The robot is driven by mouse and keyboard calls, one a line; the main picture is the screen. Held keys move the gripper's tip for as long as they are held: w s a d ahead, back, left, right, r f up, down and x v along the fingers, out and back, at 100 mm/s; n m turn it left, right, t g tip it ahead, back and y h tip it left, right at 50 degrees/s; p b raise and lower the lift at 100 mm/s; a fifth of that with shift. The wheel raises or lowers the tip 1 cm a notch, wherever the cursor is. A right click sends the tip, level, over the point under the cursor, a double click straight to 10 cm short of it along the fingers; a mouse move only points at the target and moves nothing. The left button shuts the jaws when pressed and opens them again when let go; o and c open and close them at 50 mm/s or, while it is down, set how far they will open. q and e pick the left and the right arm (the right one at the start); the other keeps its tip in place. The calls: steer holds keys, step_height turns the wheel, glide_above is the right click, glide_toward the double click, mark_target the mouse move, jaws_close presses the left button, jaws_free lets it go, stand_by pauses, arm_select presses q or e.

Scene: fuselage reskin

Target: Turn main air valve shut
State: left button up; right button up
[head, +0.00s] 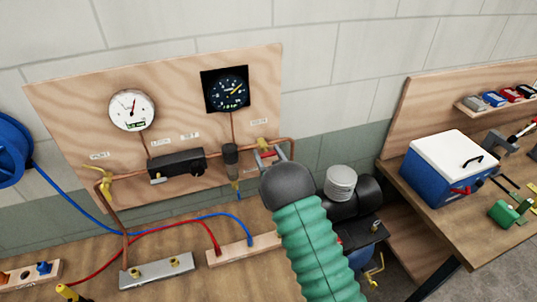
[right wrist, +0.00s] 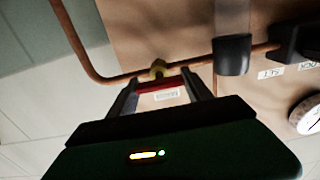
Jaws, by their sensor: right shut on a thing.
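The main air valve has a brass body (head: 262,143) on the copper pipe at the right end of the wooden panel. Its red handle (head: 266,155) shows just past my right gripper (head: 271,160). In the right wrist view the brass body (right wrist: 158,69) sits on the pipe, and the red handle (right wrist: 160,86) lies between my fingertips (right wrist: 160,90), roughly along the pipe. My right gripper is shut on this handle, with its fingers at the handle's two ends. In the head view my wrist and green sleeve hide part of the area below the valve. My left gripper is not in view.
The panel (head: 60,115) carries a white gauge (head: 132,110), a dark gauge (head: 226,90), a black regulator box (head: 177,165) and a yellow vent valve (head: 105,180). Red and blue hoses cross the bench. A compressor (head: 341,184) stands right of my arm. A blue cooler (head: 448,170) is farther right.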

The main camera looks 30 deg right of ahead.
steer(key=shift+s+d+f, duration=0.1)
steer(key=shift+d, duration=0.1)
steer(key=shift+c, duration=0.8)
steer(key=shift+a, duration=0.25)
steer(key=shift+d+f+m+b, duration=0.15)
steer(key=shift+f+m+b, duration=0.05)
steer(key=shift+m+b, duration=2.2)
steer(key=m+b, duration=0.3)
steer(key=shift+f+m, duration=0.1)
steer(key=shift+m, duration=0.2)
steer(key=m+b, duration=0.2)
steer(key=m, duration=0.1)
steer(key=shift+m, duration=0.3)
steer(key=m+b, duration=0.1)
steer(key=m, duration=0.1)
steer(key=shift+m, duration=0.3)
steer(key=shift+f+m+b, duration=0.1)
steer(key=shift+m+b, duration=0.4)
steer(key=shift+m, duration=1.2)
